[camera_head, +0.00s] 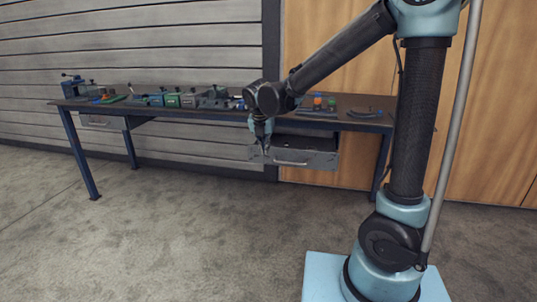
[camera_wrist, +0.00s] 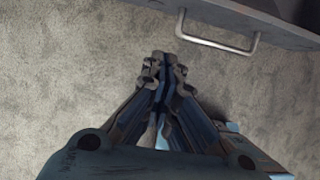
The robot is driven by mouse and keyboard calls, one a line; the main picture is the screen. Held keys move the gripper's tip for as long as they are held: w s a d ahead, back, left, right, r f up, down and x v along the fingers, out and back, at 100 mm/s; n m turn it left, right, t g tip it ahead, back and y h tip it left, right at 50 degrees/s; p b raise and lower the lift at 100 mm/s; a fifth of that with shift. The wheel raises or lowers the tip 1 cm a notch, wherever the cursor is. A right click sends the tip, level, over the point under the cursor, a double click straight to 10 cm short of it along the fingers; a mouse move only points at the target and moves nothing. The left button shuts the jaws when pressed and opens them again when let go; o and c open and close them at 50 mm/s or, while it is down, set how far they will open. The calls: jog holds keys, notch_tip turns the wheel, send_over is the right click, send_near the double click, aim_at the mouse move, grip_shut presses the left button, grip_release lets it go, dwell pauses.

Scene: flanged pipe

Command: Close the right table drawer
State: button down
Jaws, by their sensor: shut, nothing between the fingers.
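The right table drawer (camera_head: 320,160) is a grey metal box under the right part of the workbench, pulled out so that its open top shows. Its bar handle (camera_head: 291,163) runs along its front. In the wrist view the drawer front (camera_wrist: 262,22) crosses the top right, with the pale handle (camera_wrist: 216,44) on it. My gripper (camera_head: 266,152) hangs at the left part of the drawer front, pointing down. In the wrist view my gripper (camera_wrist: 165,68) is shut and empty, below and left of the handle. A gap of floor shows between fingers and handle.
The workbench top (camera_head: 345,101) carries several green, blue and grey tools and boxes at left and a rack with coloured items at right. A left drawer (camera_head: 95,121) sits under the far left. Open carpeted floor (camera_head: 190,225) lies in front.

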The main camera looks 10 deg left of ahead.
aim_at(270, 157)
jog(key=x, duration=0.3)
jog(key=w+x, duration=0.1)
jog(key=x, duration=0.3)
jog(key=w+r+x, duration=0.1)
jog(key=x, duration=0.2)
jog(key=shift+w+f, duration=0.2)
jog(key=shift+w, duration=0.65)
jog(key=shift+w, duration=0.15)
jog(key=w, duration=1.9)
jog(key=shift+d, duration=0.3)
jog(key=shift+s, duration=0.1)
